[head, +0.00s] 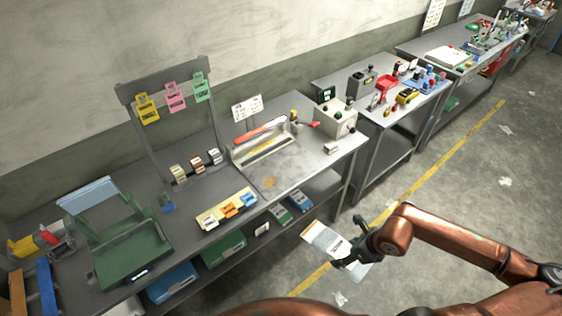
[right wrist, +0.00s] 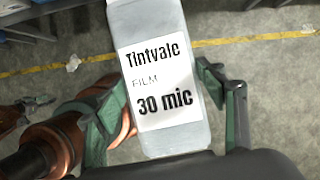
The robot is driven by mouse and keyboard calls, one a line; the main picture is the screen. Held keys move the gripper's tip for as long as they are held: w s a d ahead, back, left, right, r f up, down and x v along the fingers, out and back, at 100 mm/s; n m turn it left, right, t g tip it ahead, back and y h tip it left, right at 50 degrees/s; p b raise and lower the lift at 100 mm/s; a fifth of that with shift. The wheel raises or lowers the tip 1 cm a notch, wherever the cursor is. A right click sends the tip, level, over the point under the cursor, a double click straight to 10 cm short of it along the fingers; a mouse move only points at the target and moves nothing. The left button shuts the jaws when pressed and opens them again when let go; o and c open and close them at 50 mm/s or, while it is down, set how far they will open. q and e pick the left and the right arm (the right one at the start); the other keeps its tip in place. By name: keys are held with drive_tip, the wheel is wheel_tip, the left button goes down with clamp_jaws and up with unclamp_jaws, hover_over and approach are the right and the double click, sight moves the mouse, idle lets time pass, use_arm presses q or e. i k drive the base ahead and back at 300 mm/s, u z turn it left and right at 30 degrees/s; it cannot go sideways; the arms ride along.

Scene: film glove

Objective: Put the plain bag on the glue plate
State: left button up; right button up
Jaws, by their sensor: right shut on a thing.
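My right gripper (head: 364,240) is shut on a pale grey-blue film bag (head: 324,238) and holds it over the floor, in front of the bench. In the right wrist view the bag (right wrist: 160,25) lies between the green fingers, with a white label reading "Tintvale FILM 30 mic". A flat grey plate with an orange-brown patch (head: 270,182) lies on the bench beside a long metal holder; I cannot tell for sure that it is the glue plate. The bag is well apart from it. My left gripper is not seen in the head view.
The bench (head: 320,165) carries a green tray device (head: 120,240), a cream block with coloured clips (head: 226,210), and a grey control box (head: 335,118). A rack (head: 165,75) with coloured tags stands behind. A lower shelf holds bins. The floor at right is mostly clear.

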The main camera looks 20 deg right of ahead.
sight(280, 164)
drive_tip(key=i, duration=1.35)
